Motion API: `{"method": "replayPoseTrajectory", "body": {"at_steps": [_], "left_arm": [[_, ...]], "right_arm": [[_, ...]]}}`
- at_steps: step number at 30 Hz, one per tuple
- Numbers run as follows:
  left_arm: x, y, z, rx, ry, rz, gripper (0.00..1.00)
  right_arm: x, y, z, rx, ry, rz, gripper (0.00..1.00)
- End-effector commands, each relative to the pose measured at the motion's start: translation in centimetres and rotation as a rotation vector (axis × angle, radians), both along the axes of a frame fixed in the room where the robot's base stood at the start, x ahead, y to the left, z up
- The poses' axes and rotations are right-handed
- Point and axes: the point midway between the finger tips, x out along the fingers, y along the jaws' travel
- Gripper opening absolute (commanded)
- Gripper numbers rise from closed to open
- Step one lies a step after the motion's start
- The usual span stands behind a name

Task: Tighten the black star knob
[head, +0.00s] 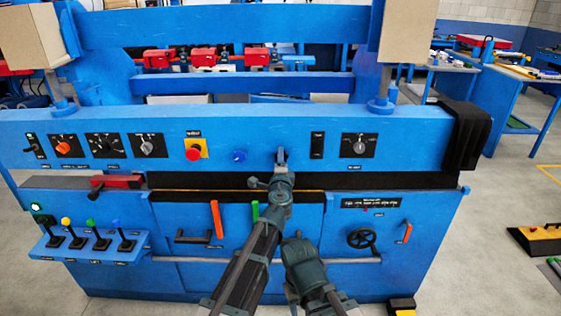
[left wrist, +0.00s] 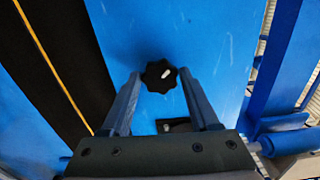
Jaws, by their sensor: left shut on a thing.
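The black star knob (left wrist: 159,75) sits on the blue panel in the left wrist view, with a small white mark at its centre. My left gripper (left wrist: 159,78) has one finger on each side of it and is shut on it. In the head view my left gripper (head: 281,157) reaches up to the front of the blue panel, right of the small blue knob. It hides the star knob there. Part of my right arm shows low in the middle of the head view, but its gripper cannot be made out.
The blue machine panel (head: 225,122) carries orange and black dials, a red button (head: 193,154) and a blue knob (head: 239,156) near my left gripper. A dark slot runs below it. A black handwheel (head: 361,238) and coloured levers (head: 97,244) sit lower down.

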Motion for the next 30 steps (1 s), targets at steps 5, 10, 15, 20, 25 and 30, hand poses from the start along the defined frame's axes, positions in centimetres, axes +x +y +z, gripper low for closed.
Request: {"method": "replayPoseTrajectory", "body": {"at_steps": [5,10,15,20,25,30], "left_arm": [[-0.12,-0.08,0.01,0.167,0.000,-0.002,0.06],[-0.13,-0.09,0.04,0.326,0.000,-0.002,0.06],[-0.15,-0.12,0.06,0.471,0.000,-0.002,0.06],[-0.16,-0.13,0.07,0.587,0.000,-0.002,0.06],[-0.18,-0.14,0.08,0.679,0.000,-0.002,0.06],[-0.19,-0.15,0.08,0.739,0.000,-0.002,0.06]], "right_arm": [[0.00,0.00,0.01,0.000,0.000,0.000,0.50],[0.00,0.00,0.04,0.000,0.000,0.000,0.50],[0.00,0.00,0.07,0.000,0.000,0.000,0.50],[0.00,0.00,0.09,0.000,0.000,0.000,0.50],[0.00,0.00,0.10,0.000,0.000,0.000,0.50],[0.01,0.00,0.10,0.000,0.000,0.000,0.50]]}}
